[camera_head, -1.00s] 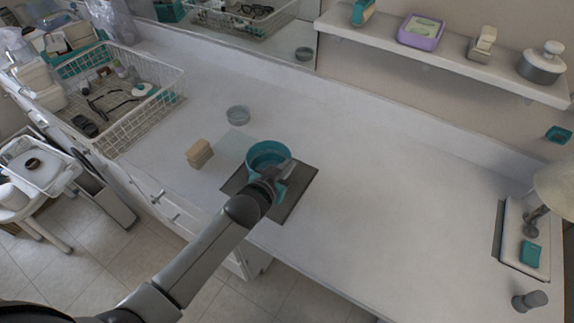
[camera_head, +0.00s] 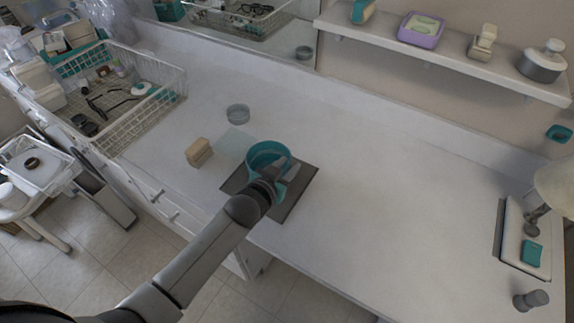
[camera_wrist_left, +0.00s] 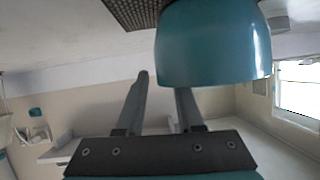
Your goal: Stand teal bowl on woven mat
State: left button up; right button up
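The teal bowl (camera_head: 268,156) is upright over the back part of the dark woven mat (camera_head: 297,199) at the counter's front edge. In the left wrist view the bowl (camera_wrist_left: 212,45) fills the upper right, with the mat (camera_wrist_left: 135,12) beside its base. My left gripper (camera_head: 283,178) is at the bowl's near right side. Its two fingers (camera_wrist_left: 162,85) are spread apart around the bowl's wall; a gap shows between the left-hand finger and the wall. The other fingertip is hidden behind the bowl. My right gripper is not in view.
A tan block (camera_head: 199,153), a translucent sheet (camera_head: 236,143) and a glass dish (camera_head: 238,114) lie left of and behind the bowl. A wire basket (camera_head: 150,112) stands farther left. The counter right of the mat is clear up to a white tray (camera_head: 513,250).

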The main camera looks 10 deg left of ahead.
pick_arm(q)
jog(key=shift+s+f, duration=0.1)
jog(key=shift+f, duration=0.05)
dwell(0.4)
jog(key=shift+s+a+r+p, duration=0.2)
jog(key=shift+s+r+p, duration=0.25)
jog(key=shift+s+p, duration=0.15)
jog(key=p+v, duration=0.5)
jog(key=v, duration=0.1)
jog(key=shift+s, duration=0.25)
dwell(0.7)
jog(key=shift+r, duration=0.1)
jog(key=p+v, duration=0.1)
jog(key=v, duration=1.4)
jog(key=shift+p, duration=0.4)
